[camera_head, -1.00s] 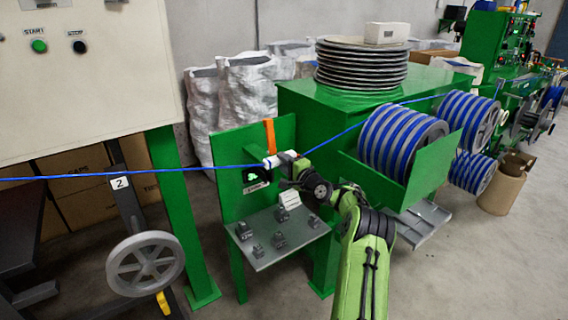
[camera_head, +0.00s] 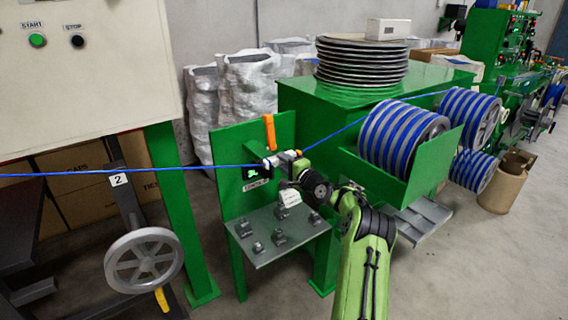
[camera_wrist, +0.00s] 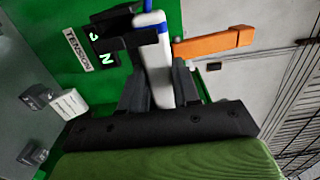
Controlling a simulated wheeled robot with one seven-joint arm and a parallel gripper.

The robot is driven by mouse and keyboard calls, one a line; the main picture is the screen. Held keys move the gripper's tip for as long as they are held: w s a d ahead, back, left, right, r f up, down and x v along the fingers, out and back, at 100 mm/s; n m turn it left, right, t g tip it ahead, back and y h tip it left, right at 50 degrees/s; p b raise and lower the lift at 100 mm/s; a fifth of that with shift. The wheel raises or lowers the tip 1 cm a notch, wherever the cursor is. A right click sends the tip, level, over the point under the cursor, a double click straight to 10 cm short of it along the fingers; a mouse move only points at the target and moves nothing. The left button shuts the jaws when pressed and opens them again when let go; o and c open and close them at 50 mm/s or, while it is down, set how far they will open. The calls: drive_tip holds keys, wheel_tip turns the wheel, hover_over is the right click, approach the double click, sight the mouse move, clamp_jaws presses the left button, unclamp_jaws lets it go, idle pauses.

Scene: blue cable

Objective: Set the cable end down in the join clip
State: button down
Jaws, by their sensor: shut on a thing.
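The blue cable (camera_head: 130,172) runs in from the left to a white sleeve with blue bands, the cable end (camera_head: 284,158). Another blue length (camera_head: 335,132) rises from there to the spool at right. My gripper (camera_head: 291,164) is shut on the white sleeve in front of the green panel. In the wrist view the sleeve (camera_wrist: 151,50) stands between my dark fingers (camera_wrist: 158,88), with blue cable at its top. A black bracket (camera_wrist: 140,40) beside the display meets or overlaps the sleeve. I cannot tell whether this bracket is the join clip, or whether the sleeve sits in it.
An orange lever (camera_head: 269,132) sits by the sleeve. The green panel (camera_head: 228,150) carries a tension display (camera_head: 250,173). A small shelf (camera_head: 262,255) below holds several grey clips (camera_head: 279,237) and a white block (camera_head: 289,197). A blue-striped spool (camera_head: 398,138) stands at right.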

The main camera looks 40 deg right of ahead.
drive_tip(key=shift+f, duration=0.3)
drive_tip(key=c, duration=0.7)
unclamp_jaws()
drive_tip(key=shift+c, duration=0.2)
drive_tip(key=s, duration=1.5)
drive_tip(key=shift+s+a, duration=0.35)
drive_tip(key=shift+p, duration=0.3)
